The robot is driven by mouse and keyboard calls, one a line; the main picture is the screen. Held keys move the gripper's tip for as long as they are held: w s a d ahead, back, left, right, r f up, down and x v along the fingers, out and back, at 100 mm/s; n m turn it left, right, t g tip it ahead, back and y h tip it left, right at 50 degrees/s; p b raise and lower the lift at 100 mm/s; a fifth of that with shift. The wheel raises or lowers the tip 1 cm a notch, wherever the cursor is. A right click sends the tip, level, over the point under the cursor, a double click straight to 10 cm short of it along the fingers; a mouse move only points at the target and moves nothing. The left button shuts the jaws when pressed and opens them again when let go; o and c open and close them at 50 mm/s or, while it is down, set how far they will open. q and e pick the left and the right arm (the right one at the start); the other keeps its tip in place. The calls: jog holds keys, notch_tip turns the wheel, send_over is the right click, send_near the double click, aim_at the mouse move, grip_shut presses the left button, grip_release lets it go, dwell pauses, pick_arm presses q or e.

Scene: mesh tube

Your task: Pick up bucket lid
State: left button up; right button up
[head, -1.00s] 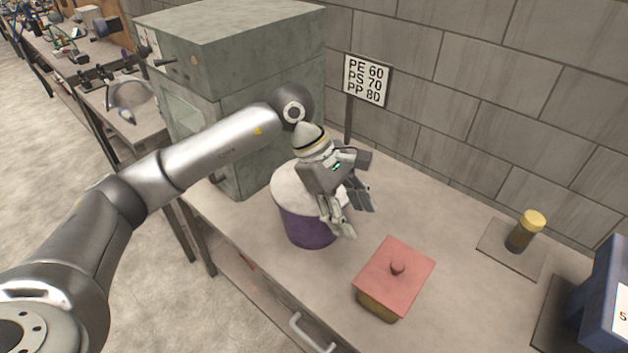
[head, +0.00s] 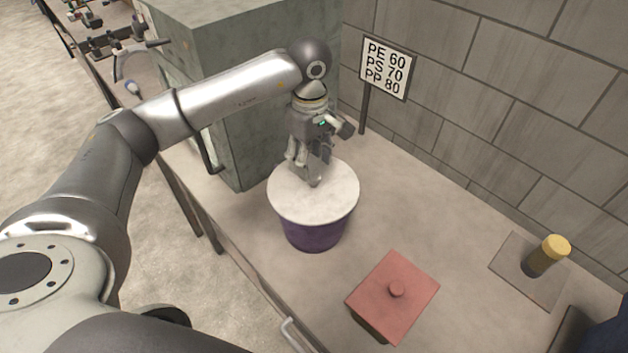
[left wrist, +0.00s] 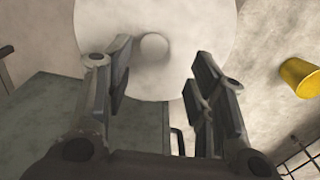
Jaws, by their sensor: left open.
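A round white bucket lid (head: 325,202) sits on a purple bucket (head: 316,235) near the front edge of the bench. My left gripper (head: 305,172) points down over the far side of the lid. In the left wrist view the white lid (left wrist: 200,30) fills the upper middle and has a round knob (left wrist: 153,46). The open fingers of my left gripper (left wrist: 160,75) stand on either side, with the knob nearer the left finger. I cannot tell whether the fingertips touch the lid. My right gripper is out of view.
A red-lidded box (head: 393,295) stands right of the bucket. A yellow-capped jar (head: 546,256) stands on a flat plate farther right. A large grey-green cabinet (head: 235,60) rises behind left, beside a sign (head: 386,68) on a post. The bench between sign and jar is clear.

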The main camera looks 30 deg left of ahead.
aim_at(313, 176)
pick_arm(q)
jog(key=shift+f, duration=0.4)
jog(key=shift+w+f, duration=0.1)
jog(key=shift+f, duration=0.1)
jog(key=f+p, duration=0.1)
jog(key=f, duration=0.1)
jog(key=f+p, duration=0.2)
jog(key=shift+w+d+f, duration=0.15)
jog(key=shift+w+f, duration=0.05)
jog(key=shift+f, duration=0.45)
jog(key=shift+c, duration=0.3)
jog(key=c, duration=1)
jog(key=shift+c, duration=0.3)
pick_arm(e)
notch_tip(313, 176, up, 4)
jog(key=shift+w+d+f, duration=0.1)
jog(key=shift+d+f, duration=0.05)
